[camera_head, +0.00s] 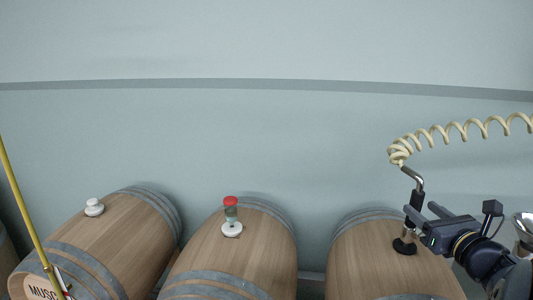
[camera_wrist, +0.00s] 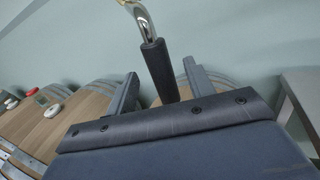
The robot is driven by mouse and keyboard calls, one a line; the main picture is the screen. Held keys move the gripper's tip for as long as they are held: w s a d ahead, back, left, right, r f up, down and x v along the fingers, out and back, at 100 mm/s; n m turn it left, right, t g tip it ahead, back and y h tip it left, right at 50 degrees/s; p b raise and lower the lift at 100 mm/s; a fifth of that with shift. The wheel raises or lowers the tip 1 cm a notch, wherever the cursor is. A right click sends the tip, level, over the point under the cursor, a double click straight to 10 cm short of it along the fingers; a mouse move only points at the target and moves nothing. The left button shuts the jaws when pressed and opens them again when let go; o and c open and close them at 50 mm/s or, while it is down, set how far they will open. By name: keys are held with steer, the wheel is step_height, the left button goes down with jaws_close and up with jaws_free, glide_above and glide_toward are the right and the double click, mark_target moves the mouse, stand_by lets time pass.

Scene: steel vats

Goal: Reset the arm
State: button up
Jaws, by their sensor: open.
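My gripper (camera_head: 425,212) is at the right of the head view, above the right barrel (camera_head: 370,262). Its two fingers are apart. A wand with a black handle (camera_head: 416,204) and a bent chrome tube stands upright, its dark round foot on top of that barrel. In the wrist view the handle (camera_wrist: 158,70) shows between the spread fingers of my gripper (camera_wrist: 162,88). I cannot tell whether the fingers touch it. A cream coiled hose (camera_head: 450,131) runs from the chrome tube off to the right.
The middle barrel (camera_head: 255,250) carries a white bung with a red-capped glass piece (camera_head: 231,215). The left barrel (camera_head: 135,225) has a white bung (camera_head: 94,207). A yellow rod (camera_head: 22,205) leans at the far left. A pale wall is behind; the air above the barrels is mostly clear.

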mark_target(419, 205)
steer(key=w, duration=0.3)
steer(key=shift+w+a, duration=0.2)
steer(key=shift+w, duration=0.05)
steer(key=shift+w+r, duration=0.1)
steer(key=shift+r, duration=0.15)
steer(key=shift+a+p, duration=0.1)
steer(key=shift+p, duration=0.2)
